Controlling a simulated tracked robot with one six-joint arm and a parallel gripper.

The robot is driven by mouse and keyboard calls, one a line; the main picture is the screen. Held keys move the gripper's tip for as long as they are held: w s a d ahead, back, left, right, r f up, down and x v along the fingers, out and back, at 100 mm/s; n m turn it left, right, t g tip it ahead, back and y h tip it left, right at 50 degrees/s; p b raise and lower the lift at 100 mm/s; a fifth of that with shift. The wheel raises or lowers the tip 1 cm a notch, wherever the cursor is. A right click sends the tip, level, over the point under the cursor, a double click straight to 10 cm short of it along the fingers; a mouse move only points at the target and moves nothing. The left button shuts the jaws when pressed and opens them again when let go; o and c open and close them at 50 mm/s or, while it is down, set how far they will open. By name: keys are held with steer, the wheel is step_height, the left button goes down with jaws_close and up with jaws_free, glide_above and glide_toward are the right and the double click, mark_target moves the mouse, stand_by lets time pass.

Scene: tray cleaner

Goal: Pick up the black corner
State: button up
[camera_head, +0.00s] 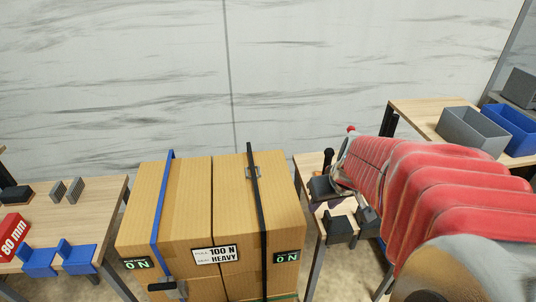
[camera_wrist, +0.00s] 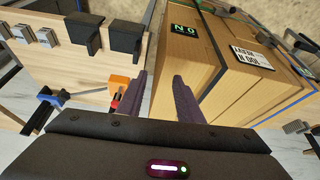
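Two black corners hang side by side on the edge of a small wooden table. In the head view one black corner (camera_head: 340,229) is at the front edge and another (camera_head: 367,219) is just right of it, partly by my arm. In the wrist view they are at the upper left, one (camera_wrist: 84,33) left of the other (camera_wrist: 125,38). My gripper (camera_wrist: 159,75) is open, with nothing between its two dark fingers. The fingers point at the gap between the table and the boxes, apart from both corners. In the head view my arm hides part of the table.
Large strapped cardboard boxes (camera_head: 190,210) stand left of the small table (camera_head: 308,170). A left table (camera_head: 95,205) carries two blue corners (camera_head: 78,257) and a red 80 mm block (camera_head: 12,237). Grey (camera_head: 472,131) and blue (camera_head: 515,130) bins stand at the right.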

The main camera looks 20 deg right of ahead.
glide_toward(330, 219)
step_height(330, 219, up, 2)
steer(key=shift+s+a+r+m, duration=0.1)
steer(key=shift+s+m, duration=0.2)
steer(key=shift+s, duration=0.05)
steer(key=shift+x, duration=4.35)
steer(key=shift+x, duration=2.6)
steer(key=shift+s, duration=0.15)
steer(key=shift+c, duration=0.6)
jaws_close()
